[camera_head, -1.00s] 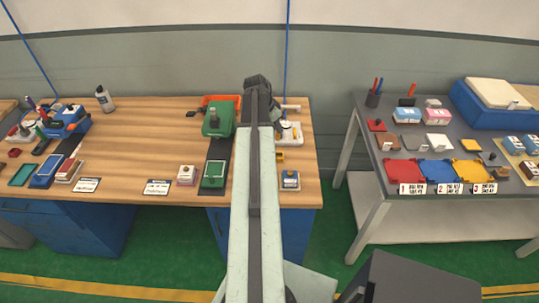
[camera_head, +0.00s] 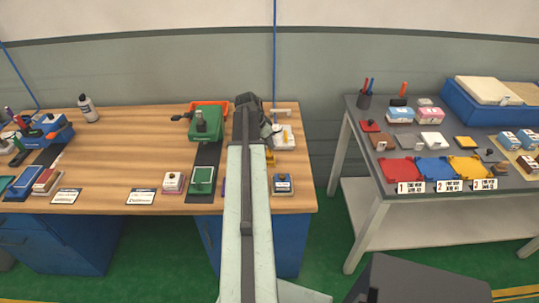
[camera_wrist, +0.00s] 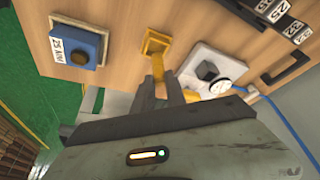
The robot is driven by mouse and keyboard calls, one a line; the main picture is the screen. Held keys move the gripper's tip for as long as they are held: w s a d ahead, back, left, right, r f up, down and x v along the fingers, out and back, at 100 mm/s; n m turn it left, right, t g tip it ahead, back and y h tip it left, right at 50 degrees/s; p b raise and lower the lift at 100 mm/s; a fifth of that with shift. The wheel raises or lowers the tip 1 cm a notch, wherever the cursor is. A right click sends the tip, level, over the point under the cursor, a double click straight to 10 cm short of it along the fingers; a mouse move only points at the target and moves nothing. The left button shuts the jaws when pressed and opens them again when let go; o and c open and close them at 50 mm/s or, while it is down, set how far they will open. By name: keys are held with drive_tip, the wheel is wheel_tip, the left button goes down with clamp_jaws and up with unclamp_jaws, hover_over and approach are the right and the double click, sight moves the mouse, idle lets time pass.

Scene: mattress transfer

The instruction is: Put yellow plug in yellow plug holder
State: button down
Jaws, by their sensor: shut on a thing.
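In the wrist view my gripper (camera_wrist: 162,90) is shut on the yellow plug (camera_wrist: 158,68), a narrow yellow piece between the fingertips. The plug points toward the yellow plug holder (camera_wrist: 152,37), a square yellow piece with a recess on the wooden table. The plug's far end overlaps the holder's near edge in this view, and I cannot tell whether it touches or is inside. In the head view a bit of yellow, likely the holder (camera_head: 270,158), shows just right of my arm. My gripper is hidden there behind the arm.
A blue block with a dark knob (camera_wrist: 81,47) sits left of the holder in the wrist view. A white device with a dark knob and round dial (camera_wrist: 209,72) stands close on the right. The wooden table's front edge (camera_head: 295,212) is near. A grey table (camera_head: 349,108) stands to the right.

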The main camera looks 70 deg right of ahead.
wheel_tip(320, 180, down, 4)
drive_tip(key=b, duration=0.3)
drive_tip(key=shift+b, duration=0.4)
drive_tip(key=shift+r, duration=0.25)
drive_tip(key=shift+f, duration=0.15)
drive_tip(key=c, duration=1.4)
unclamp_jaws()
drive_tip(key=shift+o, duration=0.2)
drive_tip(key=shift+r+p, duration=0.35)
drive_tip(key=shift+p, duration=0.05)
drive_tip(key=p+v, duration=1)
drive_tip(key=v, duration=0.1)
drive_tip(key=shift+w+a+r+p, duration=0.2)
drive_tip(key=shift+a+r+p, duration=0.05)
drive_tip(key=shift+p, duration=0.1)
